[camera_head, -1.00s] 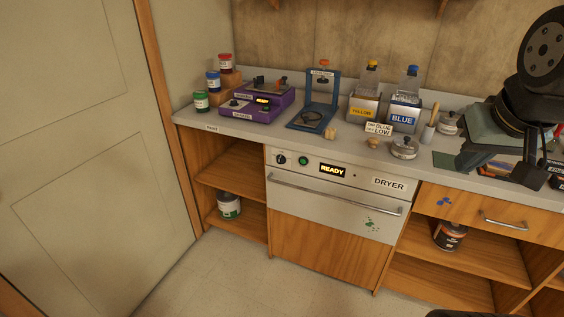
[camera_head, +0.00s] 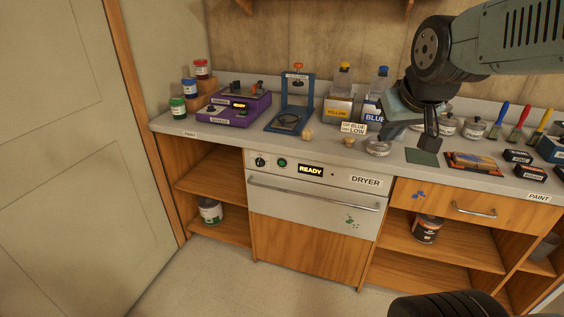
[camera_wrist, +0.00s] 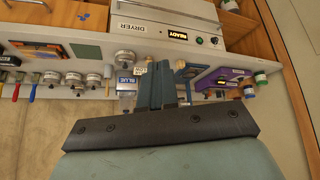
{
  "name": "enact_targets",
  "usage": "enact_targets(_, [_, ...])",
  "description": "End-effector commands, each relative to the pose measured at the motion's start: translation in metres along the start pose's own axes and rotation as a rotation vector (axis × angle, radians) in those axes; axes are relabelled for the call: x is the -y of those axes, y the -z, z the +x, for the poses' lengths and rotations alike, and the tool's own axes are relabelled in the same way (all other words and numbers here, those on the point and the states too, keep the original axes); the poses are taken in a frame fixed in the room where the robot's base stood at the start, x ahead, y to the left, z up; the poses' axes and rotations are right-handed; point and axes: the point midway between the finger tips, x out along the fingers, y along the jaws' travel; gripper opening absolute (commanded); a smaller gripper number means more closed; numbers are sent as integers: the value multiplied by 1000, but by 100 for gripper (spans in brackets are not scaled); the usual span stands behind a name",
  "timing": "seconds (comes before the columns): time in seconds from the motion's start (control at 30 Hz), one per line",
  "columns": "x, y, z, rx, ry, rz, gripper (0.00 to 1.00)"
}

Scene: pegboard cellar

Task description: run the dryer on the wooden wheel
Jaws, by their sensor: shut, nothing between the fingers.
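The dryer (camera_head: 270,213) is a white-fronted drawer unit under the counter, with its long handle and front shut. Its lit display (camera_head: 311,170) reads READY, beside a black knob (camera_head: 260,162) and a green button (camera_head: 282,163). In the wrist view the dryer (camera_wrist: 150,28) appears upside down. Two small wooden pieces, a left one (camera_head: 308,134) and a right one (camera_head: 349,141), lie on the counter above the dryer; I cannot tell whether either is the wooden wheel. My gripper (camera_head: 430,150) is shut and empty over the counter, right of the dryer; it also shows in the wrist view (camera_wrist: 164,68).
A purple machine (camera_head: 233,107), a blue press (camera_head: 290,105) and yellow and blue bottle bins stand along the counter. Jars (camera_head: 474,128), brushes (camera_head: 518,123) and a green mat (camera_head: 421,157) lie to the right. The floor (camera_head: 215,265) before the dryer is clear.

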Motion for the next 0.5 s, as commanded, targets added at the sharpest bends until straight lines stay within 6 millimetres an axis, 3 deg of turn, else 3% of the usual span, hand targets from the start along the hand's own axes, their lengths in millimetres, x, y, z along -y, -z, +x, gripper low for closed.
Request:
enact_targets(0.2, [9, 56, 56, -94, 9, -114, 0])
enact_targets(0.5, [30, 117, 136, -235, 12, -270, 0])
